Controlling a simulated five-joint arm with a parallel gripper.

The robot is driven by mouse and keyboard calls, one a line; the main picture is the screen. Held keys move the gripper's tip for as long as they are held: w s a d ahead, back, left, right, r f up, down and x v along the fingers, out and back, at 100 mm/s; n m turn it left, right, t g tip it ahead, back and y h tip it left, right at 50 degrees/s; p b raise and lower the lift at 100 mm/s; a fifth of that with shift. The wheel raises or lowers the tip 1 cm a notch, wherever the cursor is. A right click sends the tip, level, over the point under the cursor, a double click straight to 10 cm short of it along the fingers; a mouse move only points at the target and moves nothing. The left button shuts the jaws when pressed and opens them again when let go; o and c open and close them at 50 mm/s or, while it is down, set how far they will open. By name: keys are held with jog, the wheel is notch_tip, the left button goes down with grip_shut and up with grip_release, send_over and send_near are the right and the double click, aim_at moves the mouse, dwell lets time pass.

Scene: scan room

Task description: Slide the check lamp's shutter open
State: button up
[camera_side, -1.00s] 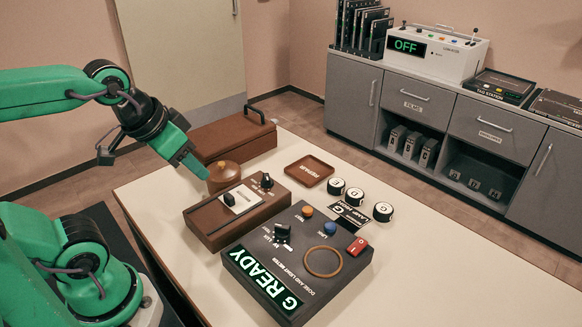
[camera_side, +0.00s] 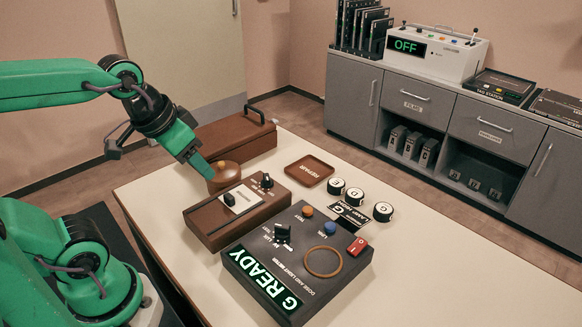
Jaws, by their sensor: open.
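The brown box (camera_side: 208,228) on the table, which looks like the check lamp, has a white label plate, a black upright tab (camera_side: 229,200) that looks like its shutter handle, and a black knob (camera_side: 266,181) at its far right end. I cannot tell how far open the shutter is. My gripper (camera_side: 202,165) is open, up and left of the box, with its green finger pointing down to the right. In the picture the fingertip overlaps the left edge of a round brown lidded pot (camera_side: 224,178); contact cannot be told. The tab stands clear of the fingers.
A dark meter (camera_side: 330,290) reading "G READY" sits right of the brown box. A brown case (camera_side: 235,137) lies behind the pot. A small brown tray (camera_side: 310,170) and several round black-and-white pieces (camera_side: 382,212) are to the right. The right front of the table is clear.

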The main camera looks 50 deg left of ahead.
aim_at(229, 196)
jog(key=shift+w+a+f+g, duration=0.85)
jog(key=shift+w+a+f, duration=0.1)
jog(key=shift+w+f, duration=0.5)
jog(key=shift+w+a+f+g, duration=0.85)
jog(key=shift+w+f, duration=0.45)
jog(key=shift+w, duration=0.2)
jog(key=shift+w+a+f+g, duration=0.8)
jog(key=shift+w+a+f, duration=0.2)
jog(key=shift+w+f, duration=0.45)
jog(key=shift+f, duration=3.85)
grip_shut()
